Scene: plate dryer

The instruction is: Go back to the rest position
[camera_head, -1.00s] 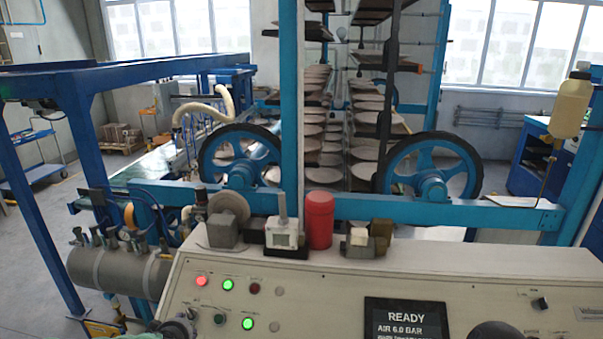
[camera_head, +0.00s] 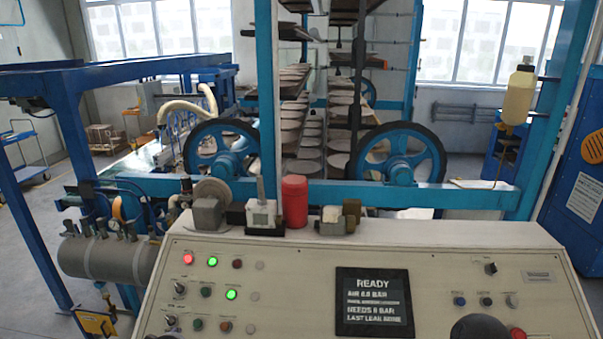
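Neither of my grippers shows in the head view. A dark rounded shape (camera_head: 479,328) rises at the bottom edge, in front of the right part of the panel; I cannot tell what it is. The cream control panel (camera_head: 460,243) of the plate dryer fills the lower part of the view. Its screen (camera_head: 373,302) reads READY, with an air pressure line and a line that says NEEDS 6 BAR. One red and two green lamps glow on the panel's left.
Behind the panel stands the blue dryer frame (camera_head: 460,196) with two handwheels (camera_head: 398,168) and racks of round plates (camera_head: 310,153). A red cylinder (camera_head: 294,201) and small devices stand along the panel's back edge. A grey tank (camera_head: 108,258) is at left. Open floor shows far left.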

